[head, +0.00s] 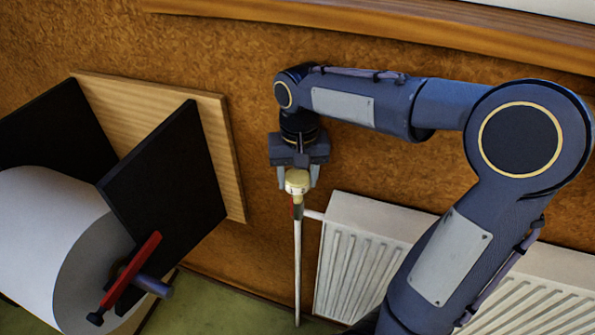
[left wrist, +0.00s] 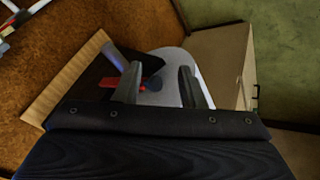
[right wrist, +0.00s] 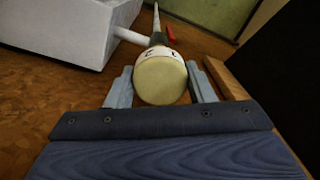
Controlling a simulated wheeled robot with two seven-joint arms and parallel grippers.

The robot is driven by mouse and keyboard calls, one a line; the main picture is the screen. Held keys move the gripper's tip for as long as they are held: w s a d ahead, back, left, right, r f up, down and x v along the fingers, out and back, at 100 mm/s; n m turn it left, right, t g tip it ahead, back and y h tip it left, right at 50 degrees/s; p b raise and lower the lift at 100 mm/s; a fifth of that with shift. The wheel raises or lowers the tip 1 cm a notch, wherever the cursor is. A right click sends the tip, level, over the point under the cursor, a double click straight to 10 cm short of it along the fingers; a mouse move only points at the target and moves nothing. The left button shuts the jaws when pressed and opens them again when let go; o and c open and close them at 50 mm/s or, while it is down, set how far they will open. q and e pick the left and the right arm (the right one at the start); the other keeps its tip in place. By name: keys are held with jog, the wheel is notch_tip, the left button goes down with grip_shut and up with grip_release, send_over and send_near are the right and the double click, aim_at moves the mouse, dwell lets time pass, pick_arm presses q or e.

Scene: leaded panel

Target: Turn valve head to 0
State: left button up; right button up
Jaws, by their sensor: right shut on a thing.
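The cream valve head (head: 297,181) sits on top of a thin vertical white pipe (head: 297,265) beside the radiator. My right gripper (head: 298,177) comes down from above and is shut on the valve head, one finger on each side. In the right wrist view the round cream end of the valve head (right wrist: 161,80) faces the camera between the fingers, with small dark marks on its white collar (right wrist: 160,51). I cannot read these marks. My left gripper (left wrist: 160,78) shows only in its own wrist view, its fingers apart with nothing held between them.
The white radiator (head: 365,255) is right of the pipe, below my right arm. At left, a wooden board (head: 225,150) carries black plates (head: 170,170), a white roll (head: 50,240) and a red crank (head: 130,270). A wooden ledge (head: 400,30) runs along the top.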

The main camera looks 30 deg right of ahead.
aim_at(298, 175)
jog(key=n+p, duration=0.1)
jog(key=n, duration=0.3)
jog(key=shift+r+n, duration=0.1)
jog(key=shift+n, duration=0.3)
dwell(0.4)
jog(key=o, duration=1)
jog(key=shift+c, duration=0.2)
jog(key=shift+r+p, duration=0.4)
jog(key=shift+r, duration=3.45)
